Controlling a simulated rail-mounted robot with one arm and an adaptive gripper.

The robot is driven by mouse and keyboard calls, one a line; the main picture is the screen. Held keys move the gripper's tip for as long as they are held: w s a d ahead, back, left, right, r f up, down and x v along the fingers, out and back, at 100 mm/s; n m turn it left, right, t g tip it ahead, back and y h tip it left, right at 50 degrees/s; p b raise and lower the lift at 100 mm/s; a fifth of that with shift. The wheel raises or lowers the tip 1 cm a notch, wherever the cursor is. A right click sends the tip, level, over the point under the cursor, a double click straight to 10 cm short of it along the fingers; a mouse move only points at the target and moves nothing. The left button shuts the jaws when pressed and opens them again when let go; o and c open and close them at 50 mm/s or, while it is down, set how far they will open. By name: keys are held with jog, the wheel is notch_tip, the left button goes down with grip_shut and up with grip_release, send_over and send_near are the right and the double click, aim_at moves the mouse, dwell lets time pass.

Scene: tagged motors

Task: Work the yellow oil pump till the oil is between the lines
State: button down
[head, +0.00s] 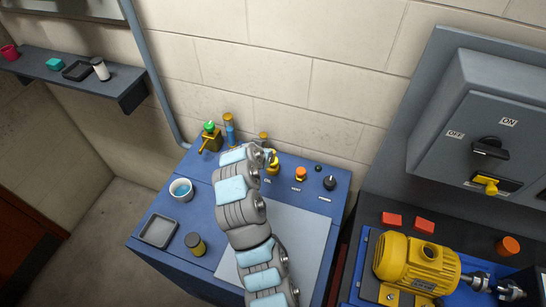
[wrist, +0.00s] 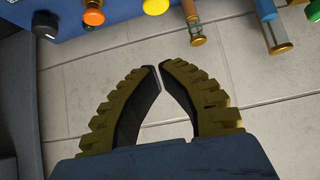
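A yellow pump-like body (head: 211,142) with a green knob on top stands at the bench's back left corner; I take it for the oil pump. A tube with blue and brass parts (head: 229,127) stands just right of it and also shows in the wrist view (wrist: 269,24). A second, shorter capped tube (head: 263,139) is farther right, also in the wrist view (wrist: 195,22). I cannot read oil or lines in either. My gripper (wrist: 160,67) is empty, its fingertips almost meeting. In the head view, my arm end partly covers a yellow knob (head: 272,167).
On the blue bench (head: 150,232) are an orange button (head: 300,174), a black knob (head: 330,183), a white cup of blue liquid (head: 181,190), a grey tray (head: 158,230) and a dark yellow-banded cylinder (head: 195,244). A yellow motor (head: 418,262) stands right. The wall is close behind.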

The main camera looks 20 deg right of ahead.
jog(key=shift+p+x, duration=1.05)
jog(key=shift+x, duration=4)
jog(key=shift+f+p, duration=0.5)
jog(key=shift+f, duration=1.5)
jog(key=shift+f, duration=0.1)
